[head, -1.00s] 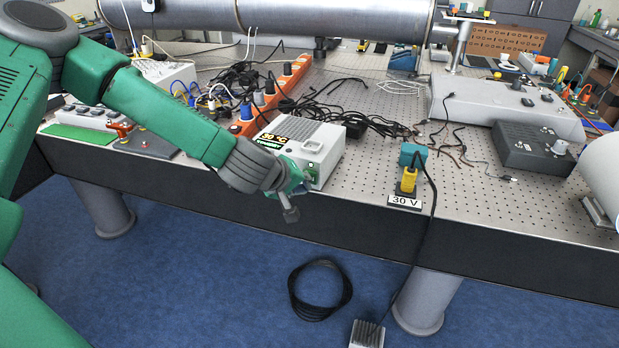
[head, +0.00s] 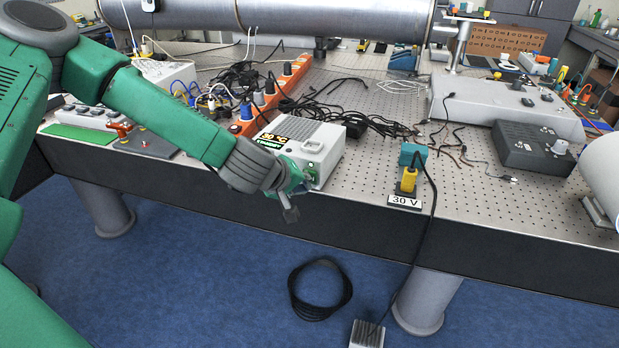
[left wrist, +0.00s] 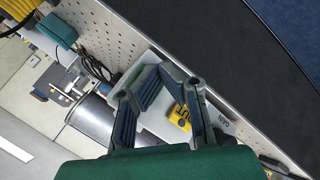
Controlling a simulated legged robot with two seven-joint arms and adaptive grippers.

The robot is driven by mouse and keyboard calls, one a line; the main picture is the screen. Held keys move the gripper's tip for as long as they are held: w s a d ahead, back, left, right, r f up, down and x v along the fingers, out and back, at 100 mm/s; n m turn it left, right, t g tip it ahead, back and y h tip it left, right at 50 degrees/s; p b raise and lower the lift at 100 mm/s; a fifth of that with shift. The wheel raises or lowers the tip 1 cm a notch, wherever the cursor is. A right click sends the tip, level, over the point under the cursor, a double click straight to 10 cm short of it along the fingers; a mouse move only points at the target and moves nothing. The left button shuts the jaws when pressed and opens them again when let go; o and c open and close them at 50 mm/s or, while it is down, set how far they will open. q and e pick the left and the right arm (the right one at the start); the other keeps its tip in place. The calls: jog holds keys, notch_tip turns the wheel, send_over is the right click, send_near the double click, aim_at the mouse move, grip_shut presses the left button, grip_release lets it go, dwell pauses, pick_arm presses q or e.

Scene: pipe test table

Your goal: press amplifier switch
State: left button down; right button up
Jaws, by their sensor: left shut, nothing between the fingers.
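The amplifier appears to be the pale box (head: 318,143) near the table's front edge, with a lit display on its front. My left gripper (head: 291,212) is shut and empty, pointing down just in front of the box's front panel. Its fingers (left wrist: 168,78) also show in the left wrist view. I cannot make out the switch; the wrist and fingers cover part of the panel. My right gripper is not in view.
A teal block (head: 413,154) with a yellow plug (head: 408,180) stands right of the box, behind a 30 V label (head: 404,201). An orange power strip (head: 262,105) and loose black cables lie behind it. The perforated tabletop (head: 370,180) is bare between box and plug.

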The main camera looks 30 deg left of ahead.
pick_arm(q)
jog(key=shift+w+r, duration=0.1)
jog(key=shift+w, duration=0.25)
jog(key=shift+w+a+p, duration=0.1)
jog(key=shift+w+p, duration=0.25)
jog(key=shift+w, duration=0.1)
dwell(0.6)
jog(key=shift+s, duration=0.85)
jog(key=s, duration=0.5)
jog(key=shift+d, duration=0.4)
dwell(0.7)
